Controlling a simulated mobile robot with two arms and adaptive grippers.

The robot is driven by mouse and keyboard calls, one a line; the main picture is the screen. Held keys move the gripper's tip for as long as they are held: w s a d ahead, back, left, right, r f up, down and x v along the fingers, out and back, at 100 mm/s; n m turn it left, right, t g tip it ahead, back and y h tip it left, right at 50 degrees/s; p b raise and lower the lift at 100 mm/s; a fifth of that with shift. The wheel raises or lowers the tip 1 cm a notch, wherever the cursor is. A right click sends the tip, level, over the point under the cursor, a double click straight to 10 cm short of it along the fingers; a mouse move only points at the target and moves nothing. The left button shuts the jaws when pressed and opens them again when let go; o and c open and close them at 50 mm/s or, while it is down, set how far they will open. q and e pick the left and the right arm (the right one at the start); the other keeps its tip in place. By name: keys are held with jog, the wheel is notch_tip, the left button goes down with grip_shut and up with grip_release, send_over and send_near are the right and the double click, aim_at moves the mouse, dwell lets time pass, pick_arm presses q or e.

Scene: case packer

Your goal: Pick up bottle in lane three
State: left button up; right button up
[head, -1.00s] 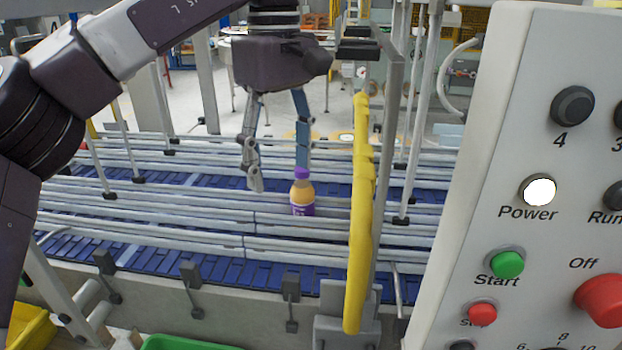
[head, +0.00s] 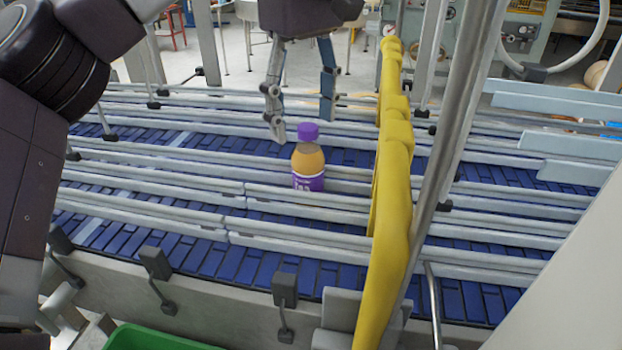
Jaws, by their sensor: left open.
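One bottle (head: 308,163) with a purple cap, orange contents and a purple label stands upright on the conveyor between metal guide rails. Its lower end is partly hidden by a rail. My left gripper (head: 301,128) points down with its fingers spread. Its fingertips are close to the cap in the picture, one to the left of it and one to the right and behind. I cannot tell whether either finger touches the bottle. My right gripper is not in view.
Blue conveyor lanes (head: 195,251) run across, divided by metal rails. A yellow padded post (head: 391,200) stands right of the bottle. A green bin (head: 150,338) is at the bottom left. A pale panel (head: 560,290) fills the lower right.

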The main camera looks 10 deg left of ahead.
aim_at(307, 156)
pick_arm(q)
jog(key=shift+w+f+b, duration=0.4)
jog(key=shift+w+f, duration=0.2)
jog(key=shift+f, duration=0.3)
jog(key=shift+w+f, duration=0.2)
jog(key=shift+f, duration=0.1)
jog(key=shift+s+f, duration=0.1)
jog(key=shift+f, duration=0.7)
jog(key=shift+s+f, duration=0.1)
jog(key=shift+f, duration=0.25)
notch_tip(307, 156, down, 4)
jog(key=shift+d+r+p, duration=0.1)
jog(key=shift+r+p, duration=0.05)
jog(key=shift+p, duration=0.85)
jog(key=shift+w+f, duration=0.2)
jog(key=shift+f, duration=0.3)
jog(key=shift+s, duration=0.1)
jog(key=shift+c, duration=1.3)
jog(key=c, duration=1.2)
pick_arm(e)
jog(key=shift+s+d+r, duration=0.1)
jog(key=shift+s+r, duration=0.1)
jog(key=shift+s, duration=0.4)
pick_arm(q)
jog(key=shift+r, duration=0.1)
jog(key=shift+c, duration=0.2)
